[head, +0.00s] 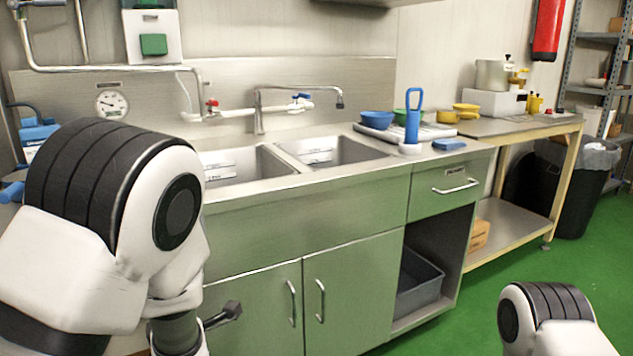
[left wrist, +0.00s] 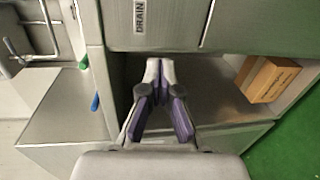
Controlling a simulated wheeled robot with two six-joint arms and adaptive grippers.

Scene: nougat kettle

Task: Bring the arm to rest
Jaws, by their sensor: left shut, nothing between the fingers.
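My left arm (head: 110,215) is folded at the left of the head view and covers part of the sink counter. My left gripper (left wrist: 160,68) shows in the left wrist view with its purple-padded fingers pointing up the picture. Its tips are together and nothing is between them. It is in front of a grey surface near a panel marked DRAIN (left wrist: 140,16). My right arm (head: 550,315) shows only as a rounded joint at the lower right of the head view. Its gripper is out of the picture.
A steel double sink (head: 325,152) sits above green cabinet doors (head: 350,290). An open bay holds a grey bin (head: 418,282). A wooden-legged table (head: 515,126) stands to the right. A cardboard box (left wrist: 268,80) lies right of the left gripper. Green floor (head: 595,265) is open at right.

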